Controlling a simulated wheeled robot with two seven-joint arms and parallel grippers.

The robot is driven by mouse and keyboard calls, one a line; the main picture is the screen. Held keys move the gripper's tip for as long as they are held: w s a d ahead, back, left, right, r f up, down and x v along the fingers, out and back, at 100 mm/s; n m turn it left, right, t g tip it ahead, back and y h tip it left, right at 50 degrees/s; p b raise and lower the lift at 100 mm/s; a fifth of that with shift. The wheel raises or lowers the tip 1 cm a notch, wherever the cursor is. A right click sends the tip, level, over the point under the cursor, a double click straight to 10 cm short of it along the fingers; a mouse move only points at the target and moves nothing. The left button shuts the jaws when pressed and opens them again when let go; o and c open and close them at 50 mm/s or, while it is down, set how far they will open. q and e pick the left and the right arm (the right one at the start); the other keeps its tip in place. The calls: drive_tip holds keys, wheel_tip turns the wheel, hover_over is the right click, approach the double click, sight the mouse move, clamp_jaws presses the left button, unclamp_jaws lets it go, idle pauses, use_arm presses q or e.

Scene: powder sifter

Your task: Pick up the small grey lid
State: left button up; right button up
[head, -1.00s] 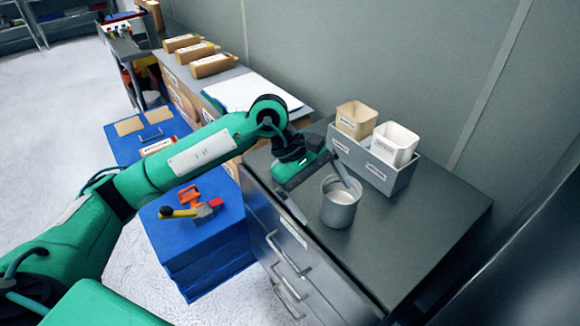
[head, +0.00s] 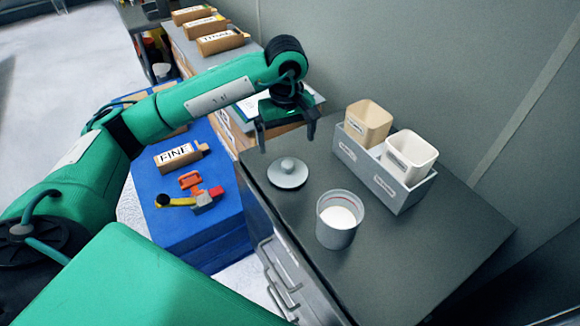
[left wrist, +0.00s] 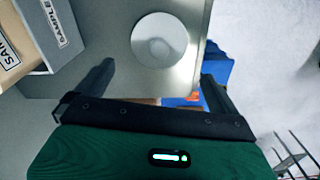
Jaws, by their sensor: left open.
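The small grey lid (head: 287,178), round with a knob on top, lies flat on the dark cabinet top near its left edge. In the left wrist view the lid (left wrist: 156,39) shows from above, ahead of the fingertips and between their lines. My left gripper (head: 287,139) is open and empty, pointing down above and slightly behind the lid, not touching it. Its two spread fingers also show in the left wrist view (left wrist: 156,76). My right gripper is in neither view.
A grey pot (head: 337,230) of white powder stands open just right of the lid. A grey holder (head: 412,194) with a beige cup (head: 368,124) and a white cup (head: 409,157) stands behind. The front cabinet top is clear.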

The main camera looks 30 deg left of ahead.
sight(288, 164)
use_arm(q)
wheel_tip(288, 164, down, 5)
drive_tip(key=shift+w+f+p, duration=0.1)
drive_tip(key=shift+w+p, duration=0.05)
drive_tip(key=shift+p, duration=0.15)
drive_tip(key=shift+d+f+p, duration=0.1)
drive_tip(key=shift+f+p, duration=0.2)
drive_tip(key=shift+f, duration=0.1)
drive_tip(key=f, duration=0.1)
drive_tip(key=f+p, duration=0.1)
drive_tip(key=f, duration=0.1)
drive_tip(key=shift+s+d+f, duration=0.1)
drive_tip(key=shift+s+f, duration=0.05)
drive_tip(key=shift+s, duration=0.1)
drive_tip(key=shift+f, duration=0.6)
drive_tip(key=c, duration=0.6)
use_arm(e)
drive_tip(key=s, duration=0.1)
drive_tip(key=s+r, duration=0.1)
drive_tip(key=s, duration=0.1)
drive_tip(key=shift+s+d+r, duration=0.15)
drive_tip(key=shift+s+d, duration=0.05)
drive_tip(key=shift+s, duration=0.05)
use_arm(q)
drive_tip(key=shift+r, duration=0.1)
